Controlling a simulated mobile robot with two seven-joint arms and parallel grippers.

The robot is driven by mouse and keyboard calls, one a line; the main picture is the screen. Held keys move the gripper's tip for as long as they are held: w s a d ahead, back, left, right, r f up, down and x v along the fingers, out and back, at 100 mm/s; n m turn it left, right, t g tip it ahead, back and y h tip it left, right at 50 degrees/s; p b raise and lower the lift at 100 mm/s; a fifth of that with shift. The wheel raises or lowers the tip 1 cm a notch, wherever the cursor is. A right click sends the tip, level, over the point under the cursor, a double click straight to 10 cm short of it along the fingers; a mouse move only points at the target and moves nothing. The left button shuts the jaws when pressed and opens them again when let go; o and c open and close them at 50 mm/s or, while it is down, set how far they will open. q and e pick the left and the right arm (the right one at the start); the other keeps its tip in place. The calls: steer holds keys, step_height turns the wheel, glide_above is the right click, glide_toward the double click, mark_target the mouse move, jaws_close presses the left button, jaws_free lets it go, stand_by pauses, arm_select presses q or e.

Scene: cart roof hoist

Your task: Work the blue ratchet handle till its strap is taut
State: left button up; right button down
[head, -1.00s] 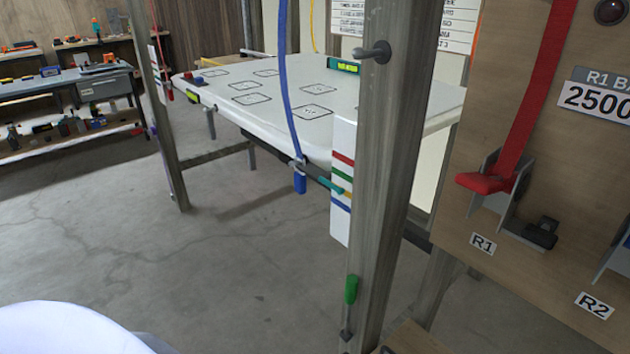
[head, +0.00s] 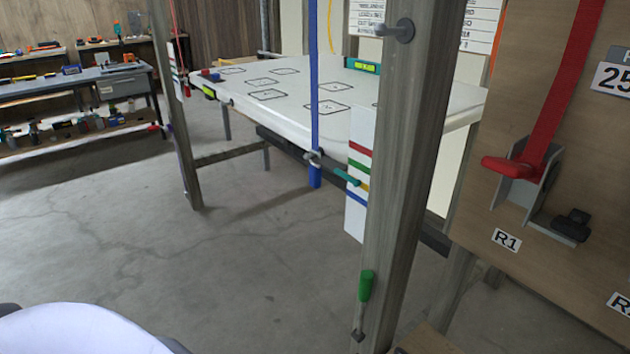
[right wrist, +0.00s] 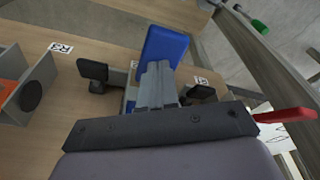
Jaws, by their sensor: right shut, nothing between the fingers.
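The blue ratchet handle (right wrist: 166,48) shows in the right wrist view, standing up from the board by the R2 label. My right gripper (right wrist: 157,75) is shut and empty, its fingertips at the lower part of the blue handle; I cannot tell whether they touch it. The gripper hides most of the ratchet body. In the head view a blue strap (head: 314,85) hangs nearly straight from above to a blue fitting (head: 315,176) at the near edge of the white roof panel (head: 290,103). The blue handle is outside the head view. My left gripper is not in view.
The red ratchet handle (head: 507,167) with its red strap (head: 563,85) is on the wooden board beside R1. A wooden post (head: 400,180) with a green-handled tool (head: 366,286) stands in front of the panel. A stocked workbench (head: 80,85) is at far left.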

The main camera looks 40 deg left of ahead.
steer(key=shift+f, duration=0.35)
steer(key=shift+b+x, duration=0.45)
steer(key=shift+x, duration=0.35)
steer(key=p+v, duration=0.2)
steer(key=w+p+v, duration=0.1)
steer(key=p+v, duration=0.2)
steer(key=w+p+v, duration=0.1)
steer(key=p+v, duration=0.1)
steer(key=v, duration=0.1)
steer(key=shift+s+a+r, duration=0.1)
steer(key=shift+r, duration=0.2)
steer(key=shift+r+p, duration=0.1)
steer(key=shift+p, duration=0.2)
steer(key=v, duration=0.3)
steer(key=w+p+v, duration=0.1)
steer(key=v, duration=0.1)
steer(key=shift+a+r+p, duration=0.1)
steer(key=shift+r+p, duration=0.2)
steer(key=shift+r, duration=0.2)
